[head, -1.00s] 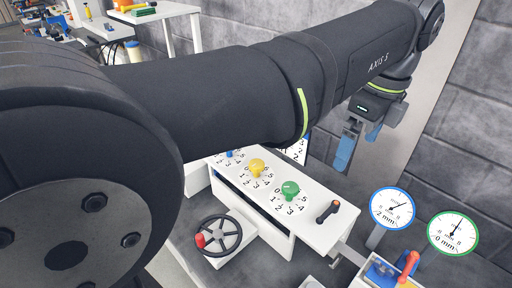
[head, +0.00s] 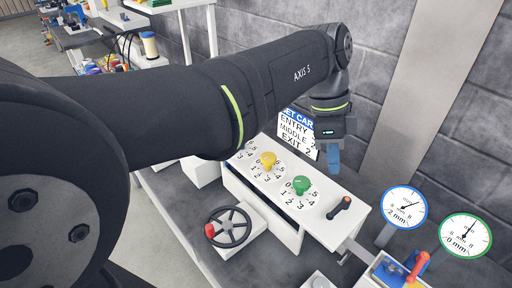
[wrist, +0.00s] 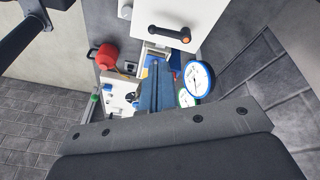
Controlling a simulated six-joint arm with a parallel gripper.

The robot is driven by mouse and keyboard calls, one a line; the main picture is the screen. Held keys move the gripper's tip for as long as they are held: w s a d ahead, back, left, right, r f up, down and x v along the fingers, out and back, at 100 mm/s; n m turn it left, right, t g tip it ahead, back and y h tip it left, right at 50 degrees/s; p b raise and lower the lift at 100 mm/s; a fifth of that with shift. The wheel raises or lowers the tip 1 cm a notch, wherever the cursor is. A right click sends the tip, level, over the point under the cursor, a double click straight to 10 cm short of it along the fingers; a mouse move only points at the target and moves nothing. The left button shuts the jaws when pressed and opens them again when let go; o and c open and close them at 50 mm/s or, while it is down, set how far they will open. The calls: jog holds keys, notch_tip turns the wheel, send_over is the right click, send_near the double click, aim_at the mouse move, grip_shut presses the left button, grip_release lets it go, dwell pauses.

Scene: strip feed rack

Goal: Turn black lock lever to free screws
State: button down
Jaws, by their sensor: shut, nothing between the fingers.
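The black lock lever (head: 339,208) has an orange end and lies on the right end of the white numbered panel (head: 316,224). It also shows at the top of the wrist view (wrist: 168,34). A green knob (head: 302,185) and a yellow knob (head: 267,160) stand on number dials to its left. My gripper (head: 333,170) points down with its blue fingers together and empty. It is above and behind the lever in the head view, apart from it. The fingers also show in the wrist view (wrist: 155,90), below the lever in the picture.
A black handwheel (head: 230,228) with a red knob stands in front of the panel. Two round gauges, blue-rimmed (head: 404,207) and green-rimmed (head: 465,235), stand at right. A red-handled blue device (head: 396,272) sits at front right. A printed card (head: 298,136) stands behind the panel.

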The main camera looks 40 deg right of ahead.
aim_at(338, 210)
jog(key=w+a+f+n+g+h, duration=0.3)
jog(key=w+a+f+n+h, duration=0.25)
jog(key=n, duration=0.55)
jog(key=shift+y, duration=0.35)
jog(key=x, duration=1)
jog(key=shift+s+d, duration=0.3)
jog(key=shift+d, duration=0.15)
